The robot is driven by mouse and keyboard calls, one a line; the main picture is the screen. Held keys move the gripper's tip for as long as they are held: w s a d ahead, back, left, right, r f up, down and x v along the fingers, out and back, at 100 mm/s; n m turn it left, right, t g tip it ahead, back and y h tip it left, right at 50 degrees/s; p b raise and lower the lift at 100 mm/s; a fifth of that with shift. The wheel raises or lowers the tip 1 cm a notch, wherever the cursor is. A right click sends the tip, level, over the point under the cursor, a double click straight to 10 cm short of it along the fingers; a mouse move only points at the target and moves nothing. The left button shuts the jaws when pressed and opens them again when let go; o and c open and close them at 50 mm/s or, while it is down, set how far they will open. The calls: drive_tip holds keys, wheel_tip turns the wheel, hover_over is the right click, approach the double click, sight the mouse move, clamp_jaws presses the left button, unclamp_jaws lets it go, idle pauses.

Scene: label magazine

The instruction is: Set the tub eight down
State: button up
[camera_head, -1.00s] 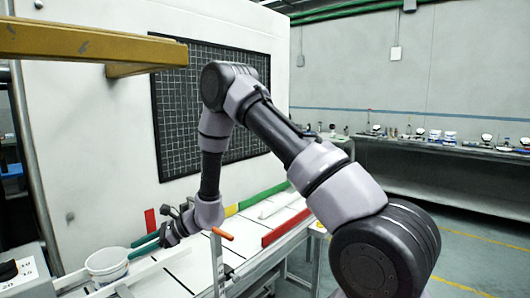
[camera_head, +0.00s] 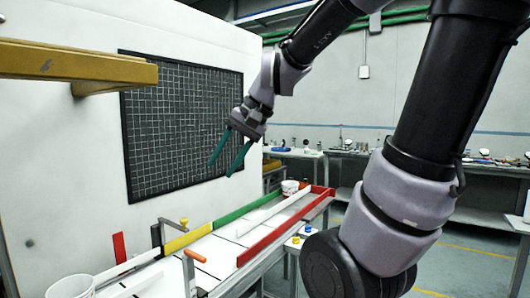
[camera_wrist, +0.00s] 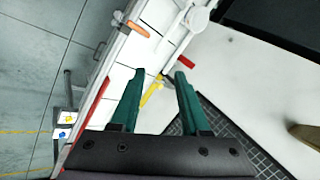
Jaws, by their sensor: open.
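A white tub (camera_head: 70,287) stands at the lower left of the head view, cut off by the picture's bottom edge. A round white tub shape (camera_wrist: 197,18) shows at the top of the wrist view. A smaller white tub (camera_head: 290,187) stands at the far end of the lane table. I cannot read a number on any tub. My gripper (camera_head: 222,167) is open and empty, its green fingers pointing down in front of the dark grid panel, well above the table. The wrist view also shows the parted fingers (camera_wrist: 160,72) with nothing between them.
The lane table (camera_head: 208,250) has yellow, green, white and red rails (camera_head: 275,235). A yellow beam (camera_head: 75,65) juts out at upper left. Small blocks (camera_head: 297,241) sit on a side stand.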

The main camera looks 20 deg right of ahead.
drive_tip(key=s+d+r+t+h, duration=0.2)
drive_tip(key=s+d+t+h, duration=0.1)
drive_tip(key=s+d, duration=0.2)
drive_tip(key=d, duration=0.2)
drive_tip(key=shift+d+r+n, duration=0.2)
drive_tip(key=shift+d+n, duration=0.2)
